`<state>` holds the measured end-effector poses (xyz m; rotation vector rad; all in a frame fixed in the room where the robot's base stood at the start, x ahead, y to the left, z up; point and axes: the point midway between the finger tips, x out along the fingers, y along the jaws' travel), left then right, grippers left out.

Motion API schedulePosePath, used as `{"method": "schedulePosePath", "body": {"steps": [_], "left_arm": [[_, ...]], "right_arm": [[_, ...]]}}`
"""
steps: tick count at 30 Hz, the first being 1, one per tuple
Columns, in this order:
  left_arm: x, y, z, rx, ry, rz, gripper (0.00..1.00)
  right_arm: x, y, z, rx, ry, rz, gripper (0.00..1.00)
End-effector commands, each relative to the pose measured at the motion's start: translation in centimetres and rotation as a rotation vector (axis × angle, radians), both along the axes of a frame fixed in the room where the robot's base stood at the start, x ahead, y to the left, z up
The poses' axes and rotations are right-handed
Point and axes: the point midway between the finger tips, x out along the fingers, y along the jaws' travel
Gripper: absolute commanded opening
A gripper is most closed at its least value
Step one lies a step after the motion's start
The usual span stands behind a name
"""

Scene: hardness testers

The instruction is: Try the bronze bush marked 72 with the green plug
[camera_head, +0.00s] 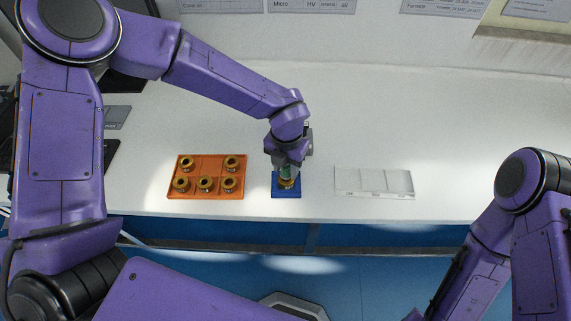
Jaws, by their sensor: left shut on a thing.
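My left gripper (288,164) points down over the blue pad (286,194) and is shut on the green plug (285,172). The plug is at the top of a bronze bush (288,184) that stands on the pad. I cannot tell whether the plug is inside the bush or just above it. The number on this bush is too small to read. Several other bronze bushes, one of them the front middle bush (205,184), stand in the orange tray (207,164). My right arm is at the lower right, and its gripper is out of view.
A white tray with compartments (374,181) lies to the right of the pad and looks empty. The white table (450,150) is clear behind and to the right. Its front edge runs just in front of the trays. Dark equipment stands at the left edge.

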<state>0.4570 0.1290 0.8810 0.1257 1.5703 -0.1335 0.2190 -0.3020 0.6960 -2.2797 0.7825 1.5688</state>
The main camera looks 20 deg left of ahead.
Motion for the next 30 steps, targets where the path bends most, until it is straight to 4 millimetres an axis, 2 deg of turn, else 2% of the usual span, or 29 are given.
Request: {"method": "schedulePosePath", "body": {"steps": [30], "left_arm": [[0.0, 0.0, -1.3, -0.001, 0.0, 0.0, 0.03]], "right_arm": [[0.0, 0.0, -0.9, 0.0, 0.0, 0.0, 0.43]]}}
